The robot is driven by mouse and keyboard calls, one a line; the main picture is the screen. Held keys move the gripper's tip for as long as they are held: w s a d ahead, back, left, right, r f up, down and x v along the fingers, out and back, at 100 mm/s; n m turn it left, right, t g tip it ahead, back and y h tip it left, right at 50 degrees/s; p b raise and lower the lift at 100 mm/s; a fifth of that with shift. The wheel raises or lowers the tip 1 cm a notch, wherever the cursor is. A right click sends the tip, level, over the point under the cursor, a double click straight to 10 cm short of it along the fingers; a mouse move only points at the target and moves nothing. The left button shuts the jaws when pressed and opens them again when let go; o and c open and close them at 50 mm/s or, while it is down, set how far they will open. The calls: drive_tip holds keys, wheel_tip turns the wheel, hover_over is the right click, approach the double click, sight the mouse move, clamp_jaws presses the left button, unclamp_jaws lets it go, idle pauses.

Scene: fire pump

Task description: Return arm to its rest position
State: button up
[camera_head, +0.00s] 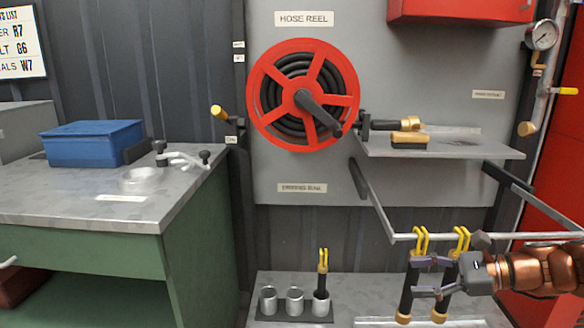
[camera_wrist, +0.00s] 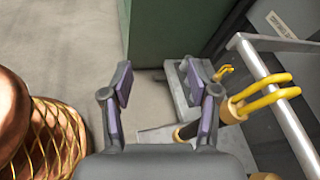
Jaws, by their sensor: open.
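My gripper (camera_head: 424,276) is at the lower right in the head view, with its fingers pointing left. In the wrist view its two fingers (camera_wrist: 165,90) are spread apart with nothing between them. In the head view it overlaps two hanging spanners (camera_head: 405,300) with black handles and yellow hooked tops. They hang from a grey rail (camera_head: 390,239). In the wrist view a yellow hook (camera_wrist: 262,101) on the rail (camera_wrist: 275,95) lies right of the right finger. I cannot tell whether a finger touches a spanner.
A similar spanner (camera_head: 322,278) stands in the rightmost of three metal cups on a low bench. A shelf (camera_head: 450,148) carries a brass nozzle (camera_head: 410,125) and a brush (camera_head: 408,140). The red hose reel (camera_head: 262,95) hangs behind. A green workbench (camera_head: 195,250) stands left.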

drive_tip(key=s+a+r+n+g+h+p, duration=0.6)
drive_tip(key=s+a+r+n+p, duration=0.4)
drive_tip(key=s+a+p, duration=0.45)
drive_tip(key=s+d+r+n+g+h+p, duration=0.1)
drive_tip(key=s+d+r+n+h+p, duration=0.3)
drive_tip(key=s+p, duration=0.9)
wheel_tip(320, 180, up, 6)
drive_tip(key=n+h, duration=0.3)
drive_tip(key=n, duration=0.2)
drive_tip(key=shift+s+d+p, duration=0.2)
drive_tip(key=shift+s+p, duration=0.1)
drive_tip(key=shift+p, duration=0.05)
